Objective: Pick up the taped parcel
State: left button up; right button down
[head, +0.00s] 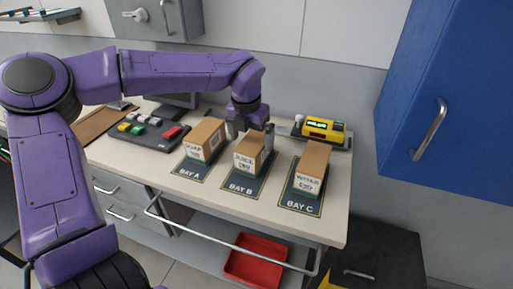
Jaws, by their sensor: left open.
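Three brown cardboard parcels with white written labels lie on dark mats. One parcel (206,138) is on the BAY A mat (190,172), one (249,155) on the BAY B mat (241,184), one (313,170) on the BAY C mat (299,200). Tape is too small to make out on any of them. My left gripper (251,138) is open and points down over the far end of the BAY B parcel. Its fingers show to the left and right of that end; whether they touch it I cannot tell. My right gripper is not in view.
A yellow device (323,129) stands behind the BAY C mat, and a dark tray with coloured blocks (146,131) lies left of BAY A. A metal rail (225,244) runs along the bench front above a red bin (256,261). A blue cabinet (460,90) hangs at right.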

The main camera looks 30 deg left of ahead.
pick_arm(q)
jog(key=f, duration=0.2)
jog(key=w+f+p, duration=0.1)
jog(key=f, duration=0.1)
jog(key=w+f, duration=0.1)
jog(key=shift+w+f+p, duration=0.15)
jog(key=shift+f+p, duration=0.2)
jog(key=shift+f, duration=0.25)
jog(key=shift+s+r, duration=0.15)
jog(key=shift+s, duration=0.15)
jog(key=shift+w, duration=0.1)
jog(key=c, duration=1)
jog(key=shift+c, duration=1.4)
